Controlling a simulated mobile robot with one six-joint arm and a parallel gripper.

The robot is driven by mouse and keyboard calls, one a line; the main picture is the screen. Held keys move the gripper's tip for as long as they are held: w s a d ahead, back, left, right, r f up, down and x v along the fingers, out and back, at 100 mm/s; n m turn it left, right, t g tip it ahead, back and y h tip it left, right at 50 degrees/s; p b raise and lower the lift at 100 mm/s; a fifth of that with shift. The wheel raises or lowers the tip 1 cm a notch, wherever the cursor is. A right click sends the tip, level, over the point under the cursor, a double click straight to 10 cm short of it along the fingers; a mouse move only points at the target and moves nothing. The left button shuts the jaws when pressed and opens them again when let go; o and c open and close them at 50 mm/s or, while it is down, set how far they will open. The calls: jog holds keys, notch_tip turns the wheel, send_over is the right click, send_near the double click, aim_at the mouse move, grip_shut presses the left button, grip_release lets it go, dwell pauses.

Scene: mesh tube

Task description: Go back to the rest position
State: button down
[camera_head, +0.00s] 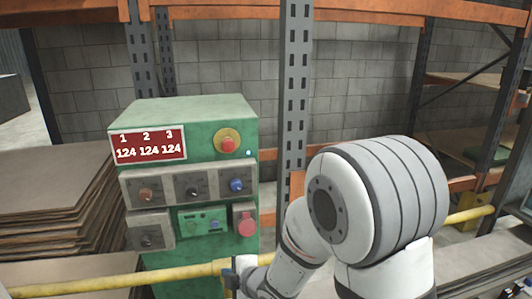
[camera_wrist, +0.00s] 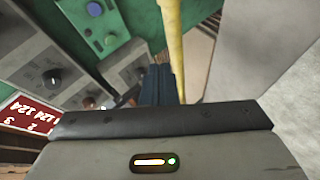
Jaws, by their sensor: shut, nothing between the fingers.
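My gripper (camera_wrist: 158,72) shows in the wrist view as two dark fingers set close together, shut and empty, beyond the grey wrist housing. In the head view, part of my gripper (camera_head: 231,280) shows low in the picture, by the yellow rail and in front of the green control cabinet (camera_head: 196,108). My white and grey arm fills the lower right middle of that view. The cabinet also shows tilted in the wrist view, with its green panel (camera_wrist: 80,12) at upper left.
The yellow rail (camera_head: 130,281) crosses low in front of the cabinet; it also shows in the wrist view (camera_wrist: 173,45). The cabinet carries knobs, a red button (camera_head: 228,145) and a red display (camera_head: 148,146). Stacked brown sheets (camera_head: 55,205) lie left. A grey rack post (camera_head: 294,90) stands behind.

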jog(key=s+d+r+m+g+h+p, duration=0.15)
jog(key=d+r+m+h, duration=0.25)
jog(key=d+m, duration=0.45)
jog(key=s+d+r+m+h, duration=0.3)
jog(key=d+r+m+h, duration=0.15)
jog(key=d, duration=0.65)
jog(key=s+d+r+m+g, duration=0.2)
jog(key=s+m, duration=0.2)
jog(key=s, duration=0.3)
jog(key=s+d+r+m+g, duration=0.2)
jog(key=s+d+m, duration=0.1)
jog(key=s+m, duration=0.2)
jog(key=s, duration=0.2)
jog(key=shift+s+d, duration=0.2)
jog(key=shift+s, duration=0.1)
jog(key=shift+r, duration=0.1)
